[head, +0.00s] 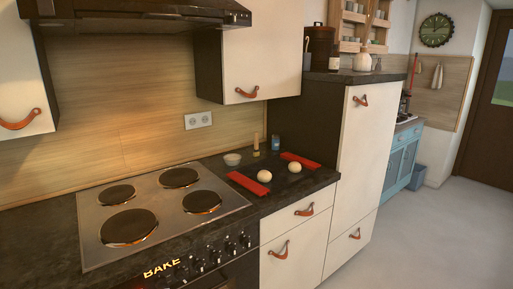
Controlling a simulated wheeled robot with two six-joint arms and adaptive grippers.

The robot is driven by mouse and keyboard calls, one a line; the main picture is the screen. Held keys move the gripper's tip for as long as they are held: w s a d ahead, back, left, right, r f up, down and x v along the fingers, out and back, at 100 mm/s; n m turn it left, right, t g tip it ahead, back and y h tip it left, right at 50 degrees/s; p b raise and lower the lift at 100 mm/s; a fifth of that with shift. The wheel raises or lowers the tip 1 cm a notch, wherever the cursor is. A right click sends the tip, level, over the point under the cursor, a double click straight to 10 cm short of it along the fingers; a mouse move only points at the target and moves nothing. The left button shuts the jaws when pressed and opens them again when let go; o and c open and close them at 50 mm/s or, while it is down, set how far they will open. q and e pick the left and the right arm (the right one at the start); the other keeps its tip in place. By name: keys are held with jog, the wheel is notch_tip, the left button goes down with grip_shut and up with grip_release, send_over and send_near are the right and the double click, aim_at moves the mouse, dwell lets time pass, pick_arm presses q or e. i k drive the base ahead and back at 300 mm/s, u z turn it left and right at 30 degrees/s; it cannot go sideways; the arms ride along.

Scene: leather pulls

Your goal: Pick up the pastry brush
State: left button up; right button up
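A small upright object with a pale wooden-looking stem (256,142) stands at the back of the dark counter, right of the stove; it may be the pastry brush, but it is too small to tell. A small light bowl (232,159) is to its left and a small blue jar (275,142) to its right. In front lies a dark tray with red ends (301,160), with two pale round dough balls (293,168) on it. Neither of my grippers is in view.
A stove (222,186) with several dark hotplates fills the counter to the left. A range hood (140,14) and a wall cabinet (240,60) hang above. A tall white cabinet (352,150) closes off the right. Open floor (430,245) lies at right.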

aim_at(256, 151)
jog(key=z, duration=0.35)
jog(key=k, duration=0.45)
jog(key=z, duration=1.55)
jog(key=i, duration=1.8)
jog(key=u, duration=0.5)
jog(key=i, duration=0.8)
jog(key=u, duration=0.8)
